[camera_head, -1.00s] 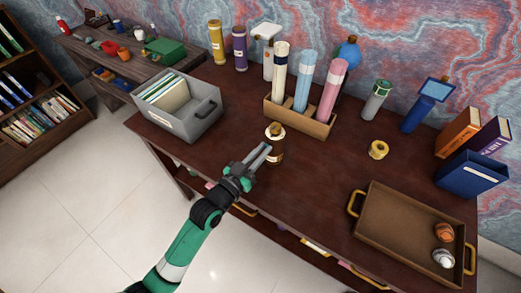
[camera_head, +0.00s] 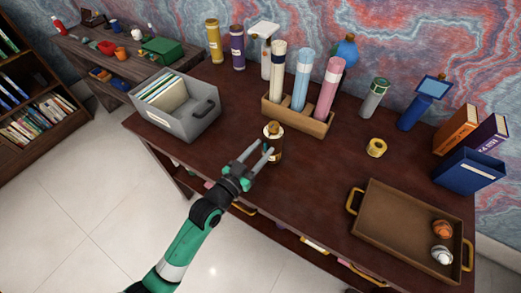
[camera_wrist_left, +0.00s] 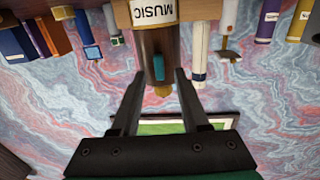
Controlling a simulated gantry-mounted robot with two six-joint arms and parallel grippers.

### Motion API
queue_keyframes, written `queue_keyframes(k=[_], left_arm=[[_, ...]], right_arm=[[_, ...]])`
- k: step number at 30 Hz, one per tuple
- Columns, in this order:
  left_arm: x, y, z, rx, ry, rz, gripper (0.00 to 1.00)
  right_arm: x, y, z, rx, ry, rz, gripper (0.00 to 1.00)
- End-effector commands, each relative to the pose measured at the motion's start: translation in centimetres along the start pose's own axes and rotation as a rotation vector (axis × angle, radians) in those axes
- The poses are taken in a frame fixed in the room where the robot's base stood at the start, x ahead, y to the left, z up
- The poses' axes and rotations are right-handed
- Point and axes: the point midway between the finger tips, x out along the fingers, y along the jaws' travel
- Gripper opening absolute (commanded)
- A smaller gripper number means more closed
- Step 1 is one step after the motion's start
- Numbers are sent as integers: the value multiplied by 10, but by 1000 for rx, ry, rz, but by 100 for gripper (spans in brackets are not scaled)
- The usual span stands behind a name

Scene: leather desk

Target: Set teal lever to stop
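A brown cylinder (camera_head: 274,146) with a golden top stands upright on the desk, just beyond my left gripper (camera_head: 263,147) in the head view. In the left wrist view, which is upside down, the brown cylinder (camera_wrist_left: 153,42) bears a pale label reading "MUSIC". A small teal piece (camera_wrist_left: 158,68), seemingly the teal lever, shows on its side. My left gripper (camera_wrist_left: 158,72) is open, its fingers spread to either side of the teal piece; contact cannot be told. No stop mark is readable. My right gripper is not in view.
Behind the cylinder is a wooden holder (camera_head: 272,110) with three tall tubes. A grey file box (camera_head: 196,127) stands to the left. A yellow tape roll (camera_head: 376,147) and a brown tray (camera_head: 380,233) are to the right. The desk between cylinder and tray is clear.

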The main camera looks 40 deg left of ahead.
Motion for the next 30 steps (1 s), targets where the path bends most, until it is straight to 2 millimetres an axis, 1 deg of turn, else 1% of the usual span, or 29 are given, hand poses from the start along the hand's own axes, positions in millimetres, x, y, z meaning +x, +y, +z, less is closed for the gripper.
queue_keyframes(k=[5, 8, 11, 15, 18, 21, 25, 30], left_arm=[[-2, 0, 0, 0, -1, 0, 45], [-13, 0, 0, 0, -2, 0, 45], [-32, 0, -1, -2, -4, 0, 45], [-67, 0, 0, -1, -5, -1, 45], [-89, 0, 0, 0, -4, -1, 45], [-105, 0, 1, -1, -2, -1, 45], [-115, 0, 0, 0, 0, 0, 45], [-116, 0, 0, -1, 0, 0, 45]], right_arm=[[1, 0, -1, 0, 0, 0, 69], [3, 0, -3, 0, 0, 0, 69], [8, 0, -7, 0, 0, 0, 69], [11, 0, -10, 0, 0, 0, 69], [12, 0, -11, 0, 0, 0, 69], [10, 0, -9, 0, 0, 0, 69], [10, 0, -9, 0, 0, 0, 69], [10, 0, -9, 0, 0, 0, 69]])
